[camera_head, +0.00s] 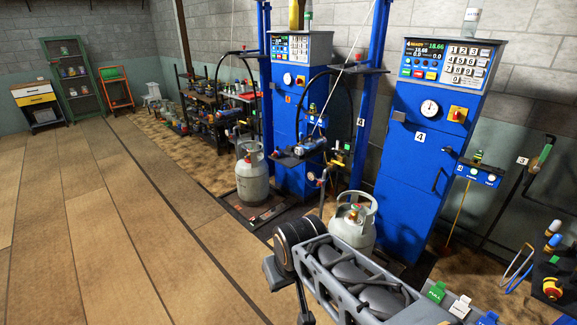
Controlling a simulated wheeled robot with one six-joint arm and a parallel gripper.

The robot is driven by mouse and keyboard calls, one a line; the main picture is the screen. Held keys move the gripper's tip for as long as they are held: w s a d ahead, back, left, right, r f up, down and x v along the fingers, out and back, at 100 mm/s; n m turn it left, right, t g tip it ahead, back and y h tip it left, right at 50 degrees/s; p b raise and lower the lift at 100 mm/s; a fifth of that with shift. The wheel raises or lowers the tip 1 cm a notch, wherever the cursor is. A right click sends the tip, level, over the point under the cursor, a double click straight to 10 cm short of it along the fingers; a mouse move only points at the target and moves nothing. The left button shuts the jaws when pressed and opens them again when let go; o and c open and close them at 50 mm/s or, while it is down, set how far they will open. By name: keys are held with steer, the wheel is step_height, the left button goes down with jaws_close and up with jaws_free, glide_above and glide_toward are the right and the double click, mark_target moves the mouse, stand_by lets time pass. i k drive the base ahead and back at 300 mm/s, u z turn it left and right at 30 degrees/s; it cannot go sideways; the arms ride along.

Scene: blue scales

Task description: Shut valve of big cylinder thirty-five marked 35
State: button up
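Two grey gas cylinders with collar handles stand upright by the blue scales. One cylinder (252,180) stands in front of the farther scale column. The other cylinder (352,230) stands nearer, left of the nearer column, with a valve (352,212) inside its collar; my arm hides its lower part. I cannot read a 35 on either. My arm reaches in from the bottom, and its dark end with my gripper (288,285) is in front of and left of the nearer cylinder, apparently apart from it. The fingers are too unclear to tell open from shut.
The nearer blue scale column (415,170) carries a lit display and keypad; the farther one (300,110) stands behind. A small blue panel (480,175) is on the right. A cluttered bench (215,115) lines the wall. The wooden floor (100,235) at left is clear.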

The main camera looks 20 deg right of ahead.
mark_target(356, 207)
steer(key=z, duration=0.35)
steer(key=i, duration=1.35)
steer(key=z, duration=1.15)
steer(key=i, duration=0.8)
steer(key=z, duration=0.45)
